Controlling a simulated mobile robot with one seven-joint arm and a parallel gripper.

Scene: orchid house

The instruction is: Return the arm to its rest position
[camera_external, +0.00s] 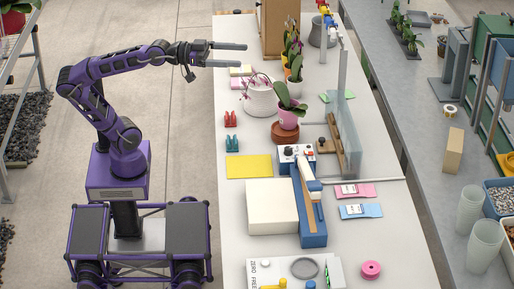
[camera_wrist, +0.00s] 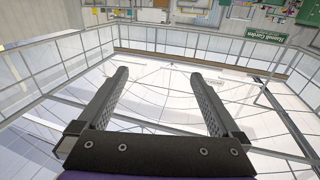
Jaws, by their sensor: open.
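My purple arm is bent at the elbow and reaches right from its base in the external view. My gripper (camera_external: 228,54) is open and empty, its two fingers level and apart, above the left edge of the white bench (camera_external: 225,205) near its far end. In the wrist view my gripper (camera_wrist: 163,92) shows both fingers spread with nothing between them. That view looks across glazed walls and a framed structure, with no bench object near the fingers.
A white pot (camera_external: 259,101), a pink orchid pot (camera_external: 288,120) and a clear upright panel (camera_external: 349,105) stand on the bench. A yellow mat (camera_external: 249,167) and a cream box (camera_external: 271,207) lie nearer. The floor (camera_external: 180,120) between my base and the bench is clear.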

